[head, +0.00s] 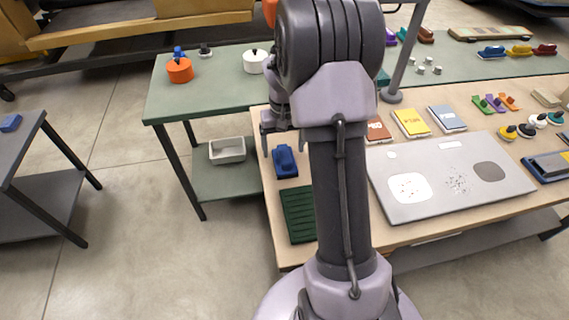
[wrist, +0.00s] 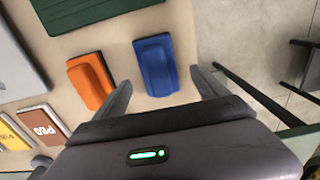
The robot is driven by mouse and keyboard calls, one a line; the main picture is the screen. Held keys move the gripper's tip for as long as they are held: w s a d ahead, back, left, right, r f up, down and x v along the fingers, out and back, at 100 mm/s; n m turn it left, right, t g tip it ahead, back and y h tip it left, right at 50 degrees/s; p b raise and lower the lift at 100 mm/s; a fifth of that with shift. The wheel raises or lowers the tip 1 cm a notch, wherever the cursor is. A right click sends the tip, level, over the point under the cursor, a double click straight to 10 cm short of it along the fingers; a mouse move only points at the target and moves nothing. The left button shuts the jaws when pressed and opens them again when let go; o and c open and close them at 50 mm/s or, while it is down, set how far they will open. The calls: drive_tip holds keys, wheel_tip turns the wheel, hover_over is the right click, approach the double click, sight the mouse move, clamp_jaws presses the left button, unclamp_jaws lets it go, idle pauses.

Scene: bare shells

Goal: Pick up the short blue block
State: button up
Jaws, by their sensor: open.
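A blue block (head: 285,160) with a raised top lies near the left edge of the wooden table. In the wrist view the blue block (wrist: 156,65) lies flat just beyond my fingertips, roughly between their lines. My gripper (head: 284,148) is open and empty above it; its two fingers also show in the wrist view (wrist: 162,80). An orange block (wrist: 91,80) of similar form lies to the left of the blue one in the wrist view; my arm hides it in the head view. Another small blue block (head: 11,122) lies on the grey table at far left.
A dark green ribbed tray (head: 298,214) lies near the blue block. Several cards or books (head: 411,123) and a grey board (head: 450,178) lie to the right. A green table (head: 210,100) with an orange pot (head: 180,71) stands behind. The floor at left is clear.

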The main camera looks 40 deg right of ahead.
sight(285, 153)
drive_tip(key=f, duration=0.1)
drive_tip(key=f+b, duration=0.1)
drive_tip(key=f, duration=0.2)
drive_tip(key=shift+s, duration=0.25)
drive_tip(key=shift+r, duration=0.15)
drive_tip(key=shift+c, duration=1.1)
drive_tip(key=c, duration=1.3)
drive_tip(key=shift+r, duration=0.55)
drive_tip(key=shift+c, duration=0.2)
wheel_tip(285, 153, up, 3)
drive_tip(key=shift+f+p, duration=0.2)
drive_tip(key=shift+p, duration=0.8)
drive_tip(key=s+d+p, duration=0.1)
drive_tip(key=s, duration=0.4)
drive_tip(key=s+d+r+p, duration=0.1)
drive_tip(key=s, duration=0.4)
drive_tip(key=s+d+p, duration=0.1)
drive_tip(key=s, duration=0.4)
drive_tip(key=shift+s+d+r, duration=0.15)
drive_tip(key=shift+s, duration=0.25)
